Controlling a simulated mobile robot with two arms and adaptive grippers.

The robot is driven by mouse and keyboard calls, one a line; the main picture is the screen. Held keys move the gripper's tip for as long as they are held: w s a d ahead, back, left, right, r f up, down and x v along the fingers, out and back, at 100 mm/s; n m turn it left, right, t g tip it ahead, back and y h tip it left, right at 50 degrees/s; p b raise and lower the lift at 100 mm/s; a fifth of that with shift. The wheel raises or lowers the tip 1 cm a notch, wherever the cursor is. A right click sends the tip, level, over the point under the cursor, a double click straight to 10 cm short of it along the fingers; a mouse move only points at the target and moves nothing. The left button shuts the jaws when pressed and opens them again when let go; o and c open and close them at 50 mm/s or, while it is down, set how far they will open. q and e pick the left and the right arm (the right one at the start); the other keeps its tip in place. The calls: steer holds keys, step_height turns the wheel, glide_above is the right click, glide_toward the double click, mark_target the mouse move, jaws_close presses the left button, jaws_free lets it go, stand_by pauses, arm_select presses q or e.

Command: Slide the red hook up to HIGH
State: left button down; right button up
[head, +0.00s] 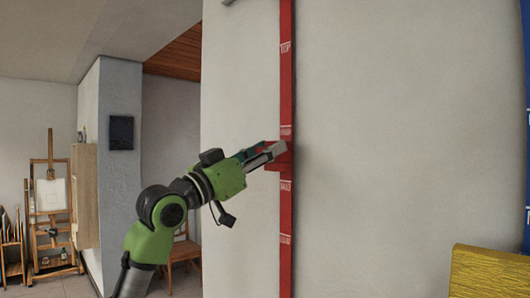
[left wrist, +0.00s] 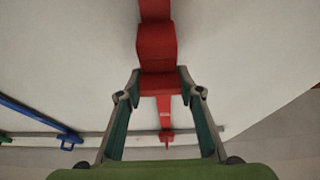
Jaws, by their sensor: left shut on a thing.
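A red rail (head: 287,90) runs straight up the pale wall, with small white marks along it. The upper mark reads TOP; the lower ones are too small to read surely. The red hook (head: 285,157) sits on the rail between two lower marks, well below TOP. My left gripper (head: 272,152) reaches in from the left and is shut on the hook. In the left wrist view the red hook (left wrist: 158,45) lies between and beyond the fingertips (left wrist: 160,92), against the rail. The fingers partly hide the hook in the head view. My right gripper is not in view.
A blue rail (head: 527,110) stands at the far right edge; a blue hook (left wrist: 69,141) shows in the left wrist view. A yellow object (head: 490,272) is at the lower right. An easel (head: 50,190) and wooden chair (head: 183,250) stand at the left. The wall beside the red rail is bare.

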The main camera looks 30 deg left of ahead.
arm_select(q)
step_height(320, 180, up, 11)
steer(key=p, duration=0.7)
steer(key=shift+f, duration=0.15)
steer(key=c, duration=1.4)
jaws_free()
steer(key=shift+f, duration=0.1)
steer(key=v, duration=1.2)
